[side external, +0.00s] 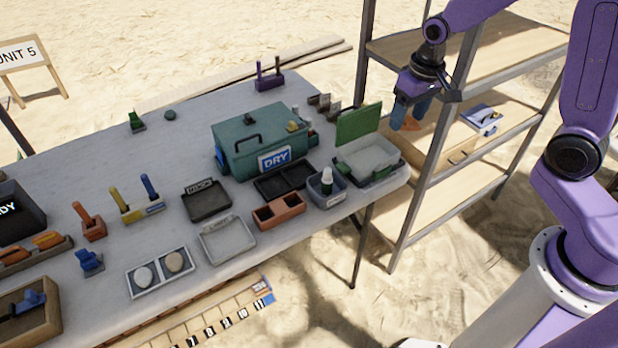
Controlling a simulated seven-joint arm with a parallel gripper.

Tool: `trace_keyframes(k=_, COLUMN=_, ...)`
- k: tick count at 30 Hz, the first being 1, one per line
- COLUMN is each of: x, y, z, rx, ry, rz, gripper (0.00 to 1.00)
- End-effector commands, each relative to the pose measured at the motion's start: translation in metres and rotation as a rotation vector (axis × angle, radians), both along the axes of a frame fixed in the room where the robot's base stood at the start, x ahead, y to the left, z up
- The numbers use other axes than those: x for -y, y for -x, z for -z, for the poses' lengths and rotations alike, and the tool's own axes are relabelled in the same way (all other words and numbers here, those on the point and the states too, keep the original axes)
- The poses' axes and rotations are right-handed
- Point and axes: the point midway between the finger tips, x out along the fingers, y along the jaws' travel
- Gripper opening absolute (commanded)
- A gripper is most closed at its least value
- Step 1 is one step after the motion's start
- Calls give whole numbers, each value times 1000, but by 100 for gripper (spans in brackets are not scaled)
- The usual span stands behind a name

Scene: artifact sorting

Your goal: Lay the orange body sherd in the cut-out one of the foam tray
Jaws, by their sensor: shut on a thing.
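My gripper (411,118) is at the upper right, by the shelf rack, with its blue fingers pointing down. It is shut on the orange body sherd (412,125), which shows partly between and below the fingers. The sherd is in front of the middle shelf; I cannot tell whether it touches anything. I cannot tell for sure which tray is the foam tray. A dark tray with two recesses (257,189) lies in front of the green DRY box, and a pale tray (131,284) with two round recesses, each holding a roundish piece, lies at the table's front edge.
The green DRY box (232,163) stands mid-table. A terracotta two-hole block (279,226), a blue-grey bin with a bottle (327,200) and an open green-lidded case (360,125) are near the right end. The shelf rack (432,163) has upright posts beside my gripper. The table's back left is mostly clear.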

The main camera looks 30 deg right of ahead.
Motion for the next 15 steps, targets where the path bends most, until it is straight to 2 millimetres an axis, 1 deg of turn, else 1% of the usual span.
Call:
trace_keyframes(k=5, x=-27, y=-17, z=12, rx=-2, ry=2, rz=-34, gripper=29)
trace_keyframes(k=8, x=-53, y=-30, z=23, rx=-2, ry=3, rz=-64, gripper=29)
trace_keyframes(k=9, x=-64, y=-35, z=28, rx=-3, ry=4, rz=-77, gripper=29)
trace_keyframes(k=15, x=-120, y=-54, z=56, rx=-1, ry=5, rz=-135, gripper=29)
